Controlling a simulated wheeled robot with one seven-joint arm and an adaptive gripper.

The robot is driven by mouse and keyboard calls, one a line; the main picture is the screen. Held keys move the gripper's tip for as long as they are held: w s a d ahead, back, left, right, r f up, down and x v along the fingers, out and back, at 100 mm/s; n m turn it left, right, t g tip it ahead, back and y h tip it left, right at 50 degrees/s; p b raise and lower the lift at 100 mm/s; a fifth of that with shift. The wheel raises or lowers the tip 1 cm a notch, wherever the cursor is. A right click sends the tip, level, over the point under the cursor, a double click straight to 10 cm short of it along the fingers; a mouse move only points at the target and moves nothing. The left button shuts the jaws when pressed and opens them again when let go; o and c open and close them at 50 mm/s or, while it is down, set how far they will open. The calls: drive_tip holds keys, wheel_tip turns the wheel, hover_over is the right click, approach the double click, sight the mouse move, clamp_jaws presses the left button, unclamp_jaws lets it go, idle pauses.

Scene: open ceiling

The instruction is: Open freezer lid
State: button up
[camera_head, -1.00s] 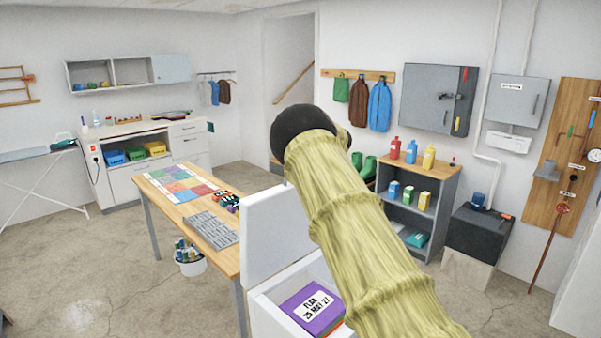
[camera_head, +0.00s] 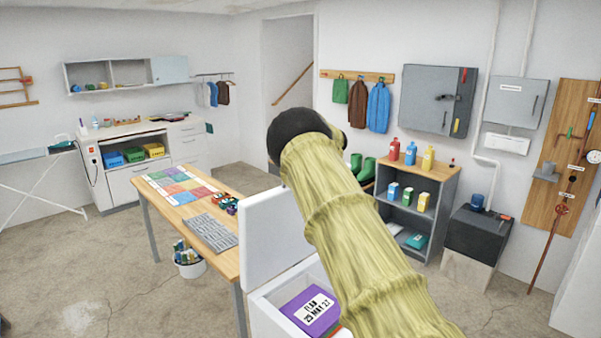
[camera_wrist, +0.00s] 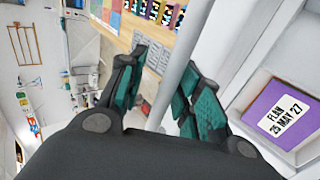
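The white freezer lid (camera_head: 268,238) stands raised, close to upright, behind the open white freezer box (camera_head: 262,318). In the wrist view the lid (camera_wrist: 211,42) shows as a pale panel with a narrow edge. A purple package (camera_head: 308,310) with a date label lies inside the freezer, and it also shows in the wrist view (camera_wrist: 272,98). My gripper (camera_wrist: 160,80) is open, its teal-padded fingers spread on either side of the lid's edge. I cannot tell whether the right finger touches the lid. In the head view my arm hides the gripper and the freezer's right part.
A wooden table (camera_head: 190,210) with a coloured grid sheet and a grey keyboard-like panel stands close left of the lid. A white bucket (camera_head: 190,265) sits under it. A grey shelf (camera_head: 438,215) with bottles and cartons stands behind. The floor at left is mostly clear.

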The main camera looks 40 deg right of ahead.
drive_tip(key=shift+s+d, duration=0.15)
drive_tip(key=shift+s, duration=0.05)
drive_tip(key=shift+s+r, duration=0.15)
drive_tip(key=shift+s, duration=0.05)
drive_tip(key=v, duration=1.1)
drive_tip(key=shift+r, duration=0.1)
